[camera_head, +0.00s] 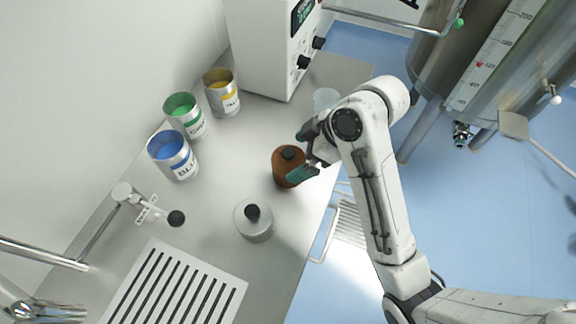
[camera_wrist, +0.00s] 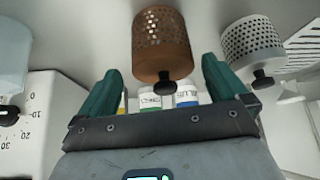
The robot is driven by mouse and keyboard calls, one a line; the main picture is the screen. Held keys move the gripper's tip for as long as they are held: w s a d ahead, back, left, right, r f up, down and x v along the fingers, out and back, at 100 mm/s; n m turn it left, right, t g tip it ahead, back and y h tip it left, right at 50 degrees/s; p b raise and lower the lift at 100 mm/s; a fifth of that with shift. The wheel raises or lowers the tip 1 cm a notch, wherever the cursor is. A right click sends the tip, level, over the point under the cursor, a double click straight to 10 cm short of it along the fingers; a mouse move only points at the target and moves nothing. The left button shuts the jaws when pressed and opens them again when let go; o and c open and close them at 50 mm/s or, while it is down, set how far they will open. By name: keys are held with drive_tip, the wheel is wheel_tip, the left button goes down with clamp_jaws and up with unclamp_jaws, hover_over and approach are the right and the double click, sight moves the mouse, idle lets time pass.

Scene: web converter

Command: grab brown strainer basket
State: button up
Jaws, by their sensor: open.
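The brown strainer basket (camera_head: 286,170) is a round, perforated, copper-brown cup with a black knob, standing on the grey counter in the head view. In the wrist view the brown strainer basket (camera_wrist: 161,42) shows its holes and knob, between and beyond the two green fingertips. My gripper (camera_head: 301,155) is beside the basket on its right in the head view, partly covering it. In the wrist view my gripper (camera_wrist: 160,82) has its fingers spread wide with nothing held between them. I cannot tell whether a finger touches the basket.
A grey strainer basket (camera_head: 254,222) stands nearby at lower left. Blue (camera_head: 173,155), green (camera_head: 185,115) and yellow (camera_head: 221,92) paint cans line the wall side. A clear beaker (camera_head: 325,99) stands behind my gripper. A white machine (camera_head: 275,50) and a slotted plate (camera_head: 175,285) flank the counter.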

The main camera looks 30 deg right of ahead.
sight(288, 161)
drive_tip(key=shift+p+x, duration=0.35)
drive_tip(key=shift+x, duration=2.05)
drive_tip(key=shift+a, duration=0.15)
drive_tip(key=shift+c, duration=0.4)
drive_tip(key=shift+r, duration=0.1)
drive_tip(key=c, duration=0.9)
drive_tip(key=shift+o, duration=0.2)
drive_tip(key=shift+r, duration=0.15)
